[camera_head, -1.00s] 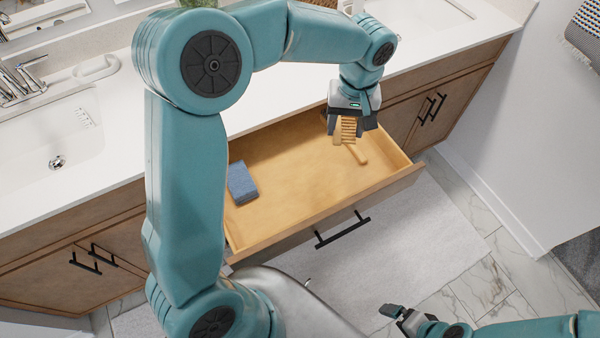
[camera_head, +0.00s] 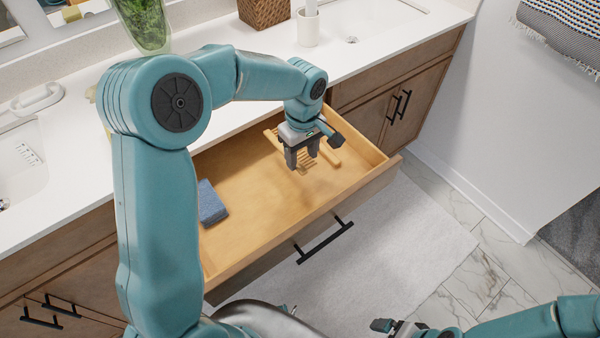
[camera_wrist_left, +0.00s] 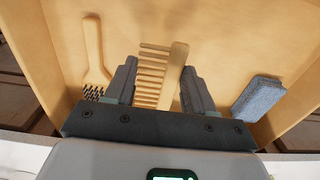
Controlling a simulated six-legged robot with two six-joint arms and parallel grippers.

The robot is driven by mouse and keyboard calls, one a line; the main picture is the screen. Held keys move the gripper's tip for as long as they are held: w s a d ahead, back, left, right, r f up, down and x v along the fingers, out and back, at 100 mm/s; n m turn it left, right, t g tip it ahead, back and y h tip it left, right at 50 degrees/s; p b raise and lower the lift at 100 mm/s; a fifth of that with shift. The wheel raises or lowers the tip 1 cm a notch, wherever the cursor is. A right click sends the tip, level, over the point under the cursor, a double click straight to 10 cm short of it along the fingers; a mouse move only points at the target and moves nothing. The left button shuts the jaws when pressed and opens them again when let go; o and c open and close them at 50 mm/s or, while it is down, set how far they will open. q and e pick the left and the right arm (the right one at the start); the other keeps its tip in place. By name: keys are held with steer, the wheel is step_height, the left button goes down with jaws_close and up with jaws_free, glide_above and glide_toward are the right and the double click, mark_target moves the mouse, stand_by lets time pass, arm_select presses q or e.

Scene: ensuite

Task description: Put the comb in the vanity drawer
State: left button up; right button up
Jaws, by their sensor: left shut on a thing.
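The light wooden comb (camera_wrist_left: 175,75) is between the two fingers of my left gripper (camera_wrist_left: 155,88) in the left wrist view, its teeth pointing left. My left gripper (camera_head: 303,158) is shut on it, inside the open vanity drawer (camera_head: 250,238) toward its back right. In the head view the gripper partly hides the comb (camera_head: 271,138). I cannot tell whether the comb touches the drawer floor. My right gripper (camera_head: 398,328) is low at the bottom edge, away from the drawer; its jaw opening is unclear.
A wooden brush (camera_wrist_left: 93,50) lies in the drawer beside the comb. A blue sponge-like block (camera_head: 211,203) lies at the drawer's left. The drawer's front middle is clear. A white cup (camera_head: 308,28) and a woven box (camera_head: 264,10) stand on the counter behind.

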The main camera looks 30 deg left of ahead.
mark_target(301, 180)
arm_select(q)
step_height(301, 180, down, 7)
steer(key=shift+f, duration=0.2)
stand_by(0.3)
steer(key=shift+f+b, duration=0.2)
steer(key=shift+b, duration=0.15)
steer(key=o, duration=1)
steer(key=shift+r, duration=0.1)
